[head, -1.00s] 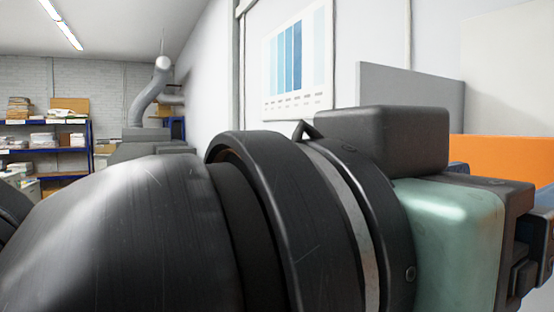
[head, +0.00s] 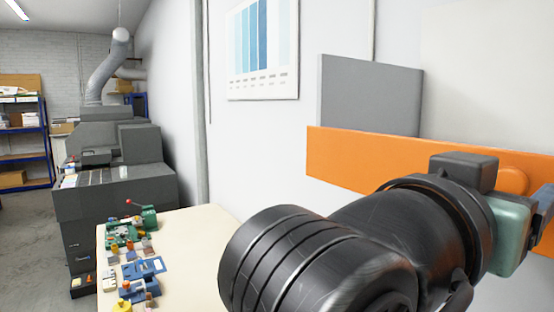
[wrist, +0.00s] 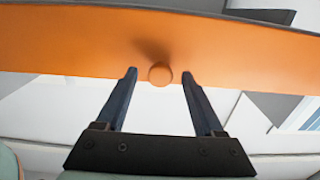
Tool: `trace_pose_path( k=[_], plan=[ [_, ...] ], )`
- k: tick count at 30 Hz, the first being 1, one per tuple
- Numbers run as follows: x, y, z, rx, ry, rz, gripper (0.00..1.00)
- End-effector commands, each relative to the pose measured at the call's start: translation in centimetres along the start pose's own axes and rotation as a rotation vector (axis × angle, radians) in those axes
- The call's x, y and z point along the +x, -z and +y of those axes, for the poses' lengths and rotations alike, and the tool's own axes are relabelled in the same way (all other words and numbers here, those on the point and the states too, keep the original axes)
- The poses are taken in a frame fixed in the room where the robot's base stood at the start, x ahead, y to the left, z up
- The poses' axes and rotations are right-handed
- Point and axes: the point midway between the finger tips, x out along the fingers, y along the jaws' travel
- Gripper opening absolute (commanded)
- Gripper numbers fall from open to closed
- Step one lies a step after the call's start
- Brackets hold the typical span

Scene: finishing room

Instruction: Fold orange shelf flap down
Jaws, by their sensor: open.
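The orange shelf flap (head: 350,158) is a long flat panel on the white wall at the right of the head view, in front of a grey panel. In the wrist view the orange flap (wrist: 70,45) spans the picture, with a round orange knob (wrist: 160,74) near its lower edge. My gripper (wrist: 160,80) is open, with one dark finger on each side of the knob. I cannot tell whether the fingers touch it. In the head view my arm hides the right part of the flap, and the fingertips are hardly visible.
A cream table (head: 190,232) with several small coloured parts stands below and left of my arm. A dark grey machine (head: 115,165) is behind it at left. A grey panel (head: 370,95) stands above the flap. A blue colour chart (head: 262,50) hangs on the wall.

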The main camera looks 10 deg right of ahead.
Motion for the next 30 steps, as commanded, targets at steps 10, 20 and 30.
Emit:
trace_pose_path(
  k=[10, 20, 30],
  plan=[
    [0.13, -0.03, 0.0, 0.0, 0.0, 0.0, 0.57],
    [0.1, 0.0, 0.01, 0.0, 0.0, 0.001, 0.0],
    [0.1, 0.01, 0.01, 0.0, 0.0, 0.001, 0.0]
  ],
)
